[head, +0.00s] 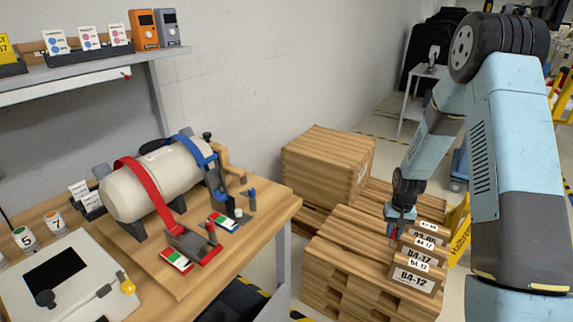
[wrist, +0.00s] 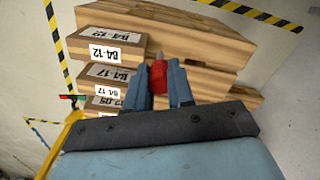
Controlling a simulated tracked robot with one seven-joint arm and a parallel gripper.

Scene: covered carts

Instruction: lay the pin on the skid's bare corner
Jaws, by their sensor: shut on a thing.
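My gripper (head: 398,222) is over the skid beside the labelled boxes. In the wrist view my gripper (wrist: 159,75) has its two blue fingers closed on a red pin (wrist: 158,77). In the wrist view the bare slats of the skid (wrist: 195,45) lie just beyond the pin. Whether the pin touches the skid cannot be told.
The labelled boxes, such as B4-12 (head: 415,278) and B4-17 in the wrist view (wrist: 108,75), stand close beside my gripper. A wooden crate (head: 325,165) stands behind the skid. A workbench (head: 265,215) with a strapped tank (head: 155,180) is at the left.

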